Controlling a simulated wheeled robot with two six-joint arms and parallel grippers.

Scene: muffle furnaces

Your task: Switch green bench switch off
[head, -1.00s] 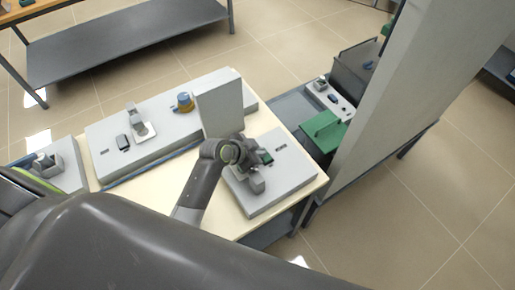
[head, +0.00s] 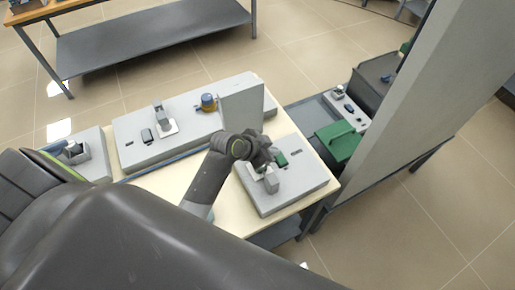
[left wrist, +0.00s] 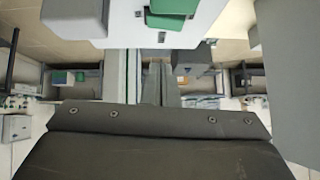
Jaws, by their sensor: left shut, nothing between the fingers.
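The green bench switch (head: 281,159) sits on the grey box (head: 306,184) at the right end of the table. In the left wrist view a green part (left wrist: 170,14) shows on a pale face at the top, cut by the frame edge. I cannot tell whether the switch is on or off. My left gripper (head: 267,168) is shut and empty, over the box just left of and below the switch. My own wrist partly hides it, and I cannot tell whether it touches anything. My right gripper is not in view.
A grey block (head: 271,184) stands on the same box close to my gripper. An upright grey panel (head: 241,106) stands behind my wrist. A long grey box (head: 188,130) with a dark switch lies left.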

